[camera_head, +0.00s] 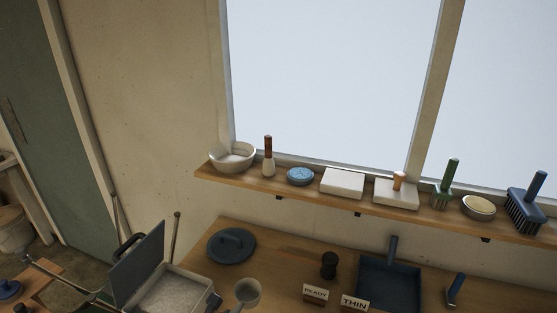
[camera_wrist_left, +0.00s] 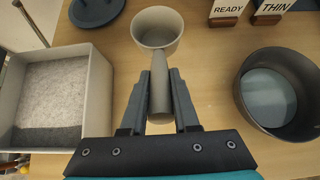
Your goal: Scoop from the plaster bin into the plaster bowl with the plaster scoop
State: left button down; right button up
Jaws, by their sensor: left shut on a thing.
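My left gripper (camera_wrist_left: 159,88) is shut on the handle of the grey plaster scoop (camera_wrist_left: 157,28), with the cup pointing away from it. In the head view the scoop (camera_head: 246,290) is low in the picture, just right of the plaster bin (camera_head: 207,283). The bin also shows at the left of the wrist view (camera_wrist_left: 100,105), open, with pale grey powder inside. The scoop is outside the bin; its cup looks empty. A dark round bowl (camera_wrist_left: 243,100) with blue-grey liquid, seemingly the plaster bowl, stands right of the gripper in the wrist view. My right gripper is not in view.
The bin's lid (camera_head: 140,265) stands raised. A blue round lid (camera_head: 232,245) lies behind the scoop. READY (camera_head: 316,293) and THIN (camera_head: 354,303) signs, a dark jar (camera_head: 329,265) and a blue dustpan (camera_head: 388,282) are right. A wall shelf (camera_head: 290,187) holds several objects.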

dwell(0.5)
pick_arm(q)
jog(key=shift+s+a+r, duration=0.1)
jog(key=shift+s+a, duration=0.15)
jog(key=shift+a, duration=0.15)
jog(key=s+a+r+n+y+p, duration=0.1)
jog(key=s+a+r+n+y, duration=0.1)
jog(key=a, duration=0.6)
jog(key=s+a+r+n+y+p, duration=0.1)
jog(key=s+a+r+n+y, duration=0.2)
jog(key=a, duration=0.5)
jog(key=shift+a+r+n, duration=0.2)
jog(key=shift+r+n, duration=0.3)
jog(key=shift+r, duration=0.45)
jog(key=shift+w+r+g+p, duration=1.65)
jog(key=shift+g+p, duration=0.45)
jog(key=shift+g, duration=0.3)
jog(key=s+d+f+b+x, duration=0.1)
jog(key=s+b+x, duration=0.1)
jog(key=b+x, duration=0.9)
jog(key=shift+w+a+f+h+b, duration=0.2)
jog(key=shift+w+f+h+b, duration=0.15)
jog(key=shift+f, duration=0.6)
